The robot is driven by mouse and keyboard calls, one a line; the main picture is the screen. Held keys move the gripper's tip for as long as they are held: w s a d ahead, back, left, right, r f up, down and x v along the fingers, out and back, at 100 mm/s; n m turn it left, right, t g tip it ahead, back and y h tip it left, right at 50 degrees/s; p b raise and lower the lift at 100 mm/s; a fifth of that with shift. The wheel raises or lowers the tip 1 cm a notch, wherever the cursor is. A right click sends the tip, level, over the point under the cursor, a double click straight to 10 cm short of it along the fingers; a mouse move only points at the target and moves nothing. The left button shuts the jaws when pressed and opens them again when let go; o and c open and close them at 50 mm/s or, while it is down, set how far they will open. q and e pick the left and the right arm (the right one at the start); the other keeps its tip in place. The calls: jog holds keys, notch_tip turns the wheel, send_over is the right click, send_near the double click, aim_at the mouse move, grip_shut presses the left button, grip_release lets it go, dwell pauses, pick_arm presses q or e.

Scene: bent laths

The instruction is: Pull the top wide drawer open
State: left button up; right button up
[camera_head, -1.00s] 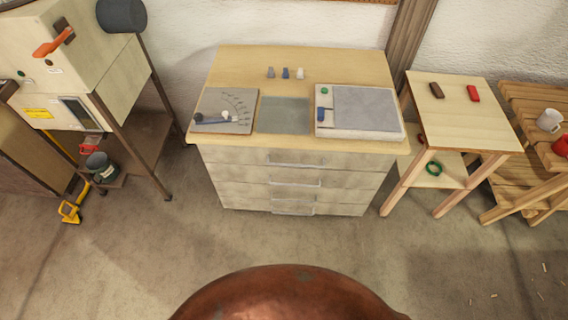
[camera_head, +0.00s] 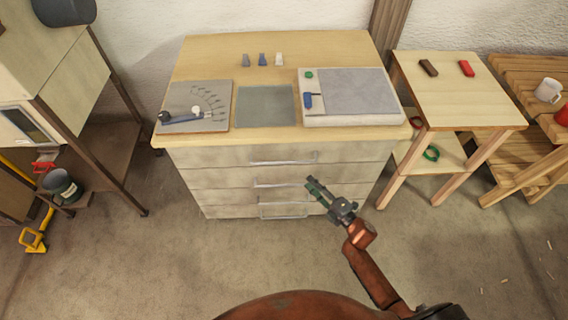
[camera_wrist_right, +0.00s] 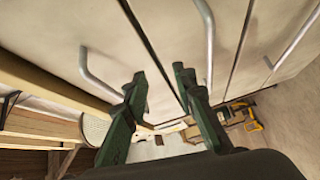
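The top wide drawer is the uppermost pale front (camera_head: 215,158) of the cabinet under the wooden top, and it looks shut. Its grey bar handle (camera_head: 283,160) runs across the front; it also shows at left in the right wrist view (camera_wrist_right: 98,80). My right gripper (camera_head: 314,188) is in front of the drawers, lower than the top handle and right of the second handle (camera_head: 280,184). In the right wrist view its two green-black fingers (camera_wrist_right: 160,76) are apart with nothing between them. The left finger overlaps the end of the top handle; contact cannot be told. My left gripper is out of view.
A small wooden table (camera_head: 450,95) stands close at right. A dark-framed stand (camera_head: 110,130) is at left. Floor in front is open.

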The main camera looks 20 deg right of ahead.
aim_at(287, 162)
jog(key=w+a+r+n+y, duration=0.1)
jog(key=w+a+r, duration=0.1)
jog(key=r, duration=0.1)
jog(key=w+a+r+n+y+b, duration=0.1)
jog(key=w+a+r+n, duration=0.1)
jog(key=a+r, duration=0.1)
jog(key=w+a+r+n+y+b, duration=0.1)
jog(key=w+a+r, duration=0.1)
jog(key=r, duration=0.1)
jog(key=shift+w+a+n, duration=0.2)
jog(key=shift+w+n, duration=0.1)
jog(key=shift+w, duration=0.1)
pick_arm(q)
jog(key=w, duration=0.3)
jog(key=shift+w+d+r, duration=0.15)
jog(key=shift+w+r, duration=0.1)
pick_arm(e)
jog(key=shift+w+a, duration=0.15)
jog(key=shift+w, duration=0.1)
jog(key=shift+c, duration=0.2)
grip_shut()
